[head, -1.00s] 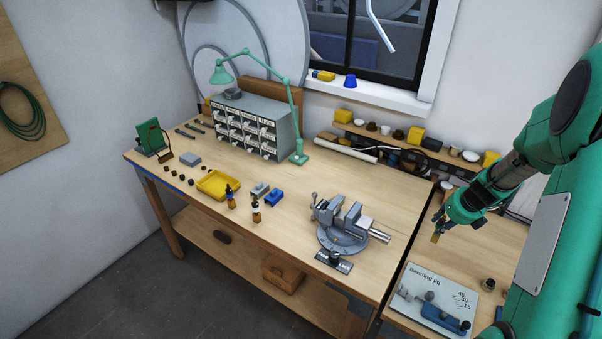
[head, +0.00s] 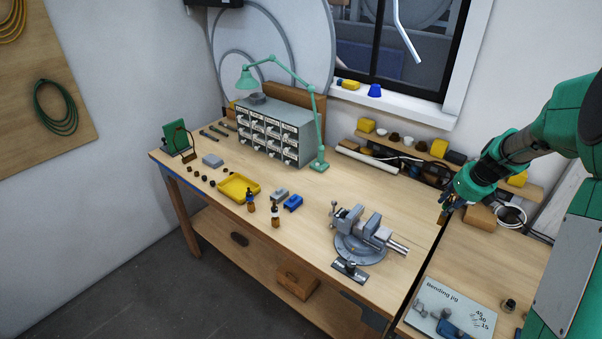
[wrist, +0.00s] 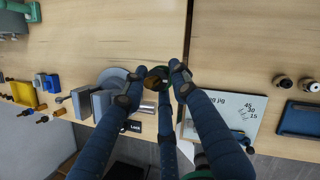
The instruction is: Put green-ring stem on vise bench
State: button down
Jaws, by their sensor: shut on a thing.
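My gripper (head: 445,207) is shut on a small stem (head: 440,215) and holds it in the air near the seam between the two benches. In the wrist view the stem (wrist: 157,77) sits between my fingertips (wrist: 158,86) as a dark round end with a hint of green; its ring is hard to make out. The vise bench (head: 305,203) is the wooden bench left of my gripper. The grey vise (head: 362,238) stands near its front right; it also shows in the wrist view (wrist: 82,104), left of my fingers.
A yellow tray (head: 257,190), two small bottles (head: 275,217) and a blue block (head: 293,203) stand left of the vise. A drawer cabinet (head: 283,153) and green lamp (head: 315,120) stand behind. The bending jig (head: 428,297) lies on the right bench. Bench top behind the vise is clear.

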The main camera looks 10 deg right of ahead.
jog(key=w+a+n+y+p, duration=0.1)
jog(key=w+a+n, duration=0.1)
jog(key=w+a, duration=1)
jog(key=w+a+n+y+p, duration=0.1)
jog(key=w+a+n, duration=0.2)
jog(key=w+a, duration=0.9)
jog(key=w+a+n+y+p, duration=0.15)
jog(key=a+n, duration=0.25)
jog(key=a, duration=3.3)
jog(key=shift+g, duration=0.3)
jog(key=shift+s+d+f, duration=0.1)
jog(key=shift+d+f, duration=0.05)
jog(key=shift+f, duration=1.2)
jog(key=shift+d+f, duration=0.1)
jog(key=shift+f, duration=1.25)
jog(key=shift+f, duration=2.5)
jog(key=shift+f, duration=0.1)
